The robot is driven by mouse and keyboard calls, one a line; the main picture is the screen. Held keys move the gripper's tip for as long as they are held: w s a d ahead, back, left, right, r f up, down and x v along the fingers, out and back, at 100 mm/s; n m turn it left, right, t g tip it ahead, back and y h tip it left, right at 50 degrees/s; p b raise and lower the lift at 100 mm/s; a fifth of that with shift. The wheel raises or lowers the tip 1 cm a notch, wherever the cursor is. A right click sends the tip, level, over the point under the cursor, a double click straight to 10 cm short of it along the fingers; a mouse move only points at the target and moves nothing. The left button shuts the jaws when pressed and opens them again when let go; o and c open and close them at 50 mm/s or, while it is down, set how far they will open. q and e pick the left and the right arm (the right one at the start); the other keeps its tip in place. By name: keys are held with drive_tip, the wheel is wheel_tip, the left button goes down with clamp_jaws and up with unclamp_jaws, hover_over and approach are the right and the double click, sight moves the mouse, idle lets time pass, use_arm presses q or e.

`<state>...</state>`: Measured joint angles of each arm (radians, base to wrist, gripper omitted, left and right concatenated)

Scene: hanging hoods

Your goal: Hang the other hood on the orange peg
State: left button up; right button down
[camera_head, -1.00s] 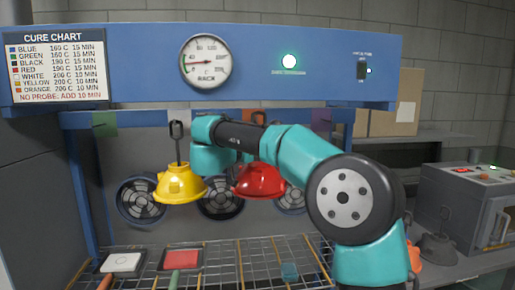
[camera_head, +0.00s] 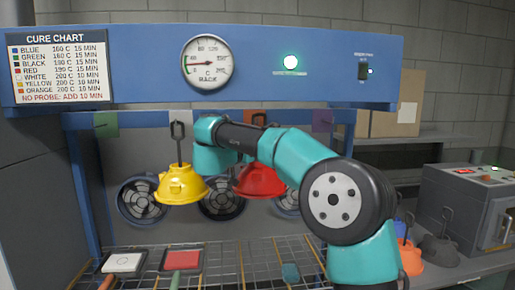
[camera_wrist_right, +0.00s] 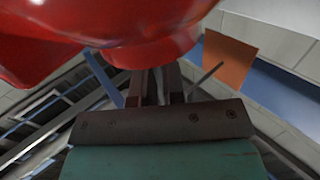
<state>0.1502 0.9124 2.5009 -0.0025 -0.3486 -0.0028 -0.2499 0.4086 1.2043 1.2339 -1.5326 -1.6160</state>
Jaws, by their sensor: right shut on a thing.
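My right gripper (camera_wrist_right: 158,85) is shut on the red hood. It is hidden behind my arm in the head view. An orange tag (camera_wrist_right: 229,60) shows right of the gripper in the wrist view. The yellow hood (camera_head: 181,186) hangs upright at the white tag (camera_head: 180,117). My left gripper is not in view.
Fans (camera_head: 143,200) stand behind, and a wire grid (camera_head: 225,263) lies below. Orange (camera_head: 411,259), blue (camera_head: 399,228) and dark grey (camera_head: 439,250) hoods stand right of my arm.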

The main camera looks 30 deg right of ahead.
drive_tip(key=shift+w+d, duration=0.3)
drive_tip(key=shift+w, duration=0.4)
drive_tip(key=shift+w+d, duration=0.25)
drive_tip(key=shift+w, duration=0.4)
drive_tip(key=shift+w+d, duration=0.3)
drive_tip(key=shift+w, duration=0.4)
drive_tip(key=shift+f, duration=1.05)
idle(1.1)
drive_tip(key=c, duration=1.1)
unclamp_jaws()
drive_tip(key=v, duration=1.7)
drive_tip(key=shift+a, duration=0.2)
